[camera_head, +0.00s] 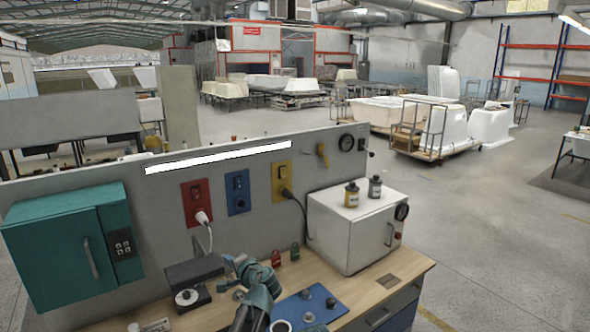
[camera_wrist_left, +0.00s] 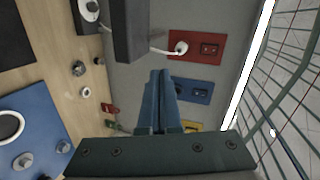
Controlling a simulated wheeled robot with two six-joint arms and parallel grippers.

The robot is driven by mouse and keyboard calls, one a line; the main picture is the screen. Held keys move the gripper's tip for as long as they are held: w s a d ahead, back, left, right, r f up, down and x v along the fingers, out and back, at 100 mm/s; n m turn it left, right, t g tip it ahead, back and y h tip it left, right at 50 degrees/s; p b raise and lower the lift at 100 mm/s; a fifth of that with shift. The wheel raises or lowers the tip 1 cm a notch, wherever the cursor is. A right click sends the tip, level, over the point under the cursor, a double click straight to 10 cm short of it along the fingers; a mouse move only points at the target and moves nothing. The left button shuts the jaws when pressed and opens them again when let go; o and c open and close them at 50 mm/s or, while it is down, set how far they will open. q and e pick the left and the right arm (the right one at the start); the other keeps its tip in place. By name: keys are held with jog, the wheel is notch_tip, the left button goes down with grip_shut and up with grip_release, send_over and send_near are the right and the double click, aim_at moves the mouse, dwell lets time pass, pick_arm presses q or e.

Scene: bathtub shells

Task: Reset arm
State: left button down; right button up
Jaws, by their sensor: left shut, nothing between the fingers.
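My left gripper (camera_head: 232,262) is above the workbench, in front of the upright grey panel. Its arm comes up from the bottom of the head view. In the left wrist view its two blue fingers (camera_wrist_left: 160,98) are together with nothing between them, pointing toward the panel's outlet plates. My right gripper is in neither view.
The workbench (camera_head: 240,307) holds a blue mat (camera_head: 318,298) with small parts, a dark device (camera_head: 195,272), and a white oven-like box (camera_head: 345,235). A teal cabinet (camera_head: 60,250) hangs on the panel (camera_head: 150,200). A white plug (camera_head: 203,218) trails a cable near the gripper.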

pick_arm(q)
jog(key=s+d+f+n+g+h+b, duration=0.2)
jog(key=s+f+g+b, duration=0.1)
jog(key=s+f, duration=0.55)
jog(key=s+d+f+n+g+h+b, duration=0.1)
jog(key=s+d+f+n+g+b, duration=0.15)
jog(key=s+f, duration=0.55)
jog(key=s+d+f+g+h+b, duration=0.2)
jog(key=s+d+f+g, duration=0.1)
jog(key=s, duration=0.5)
jog(key=s+d+f+g+h+b, duration=0.3)
jog(key=s+d+f, duration=0.3)
jog(key=s, duration=0.3)
jog(key=shift+s+d+f+n, duration=0.2)
jog(key=shift+f+n, duration=0.25)
jog(key=shift+f, duration=0.35)
jog(key=c, duration=1.6)
grip_release()
jog(key=shift+w, duration=0.1)
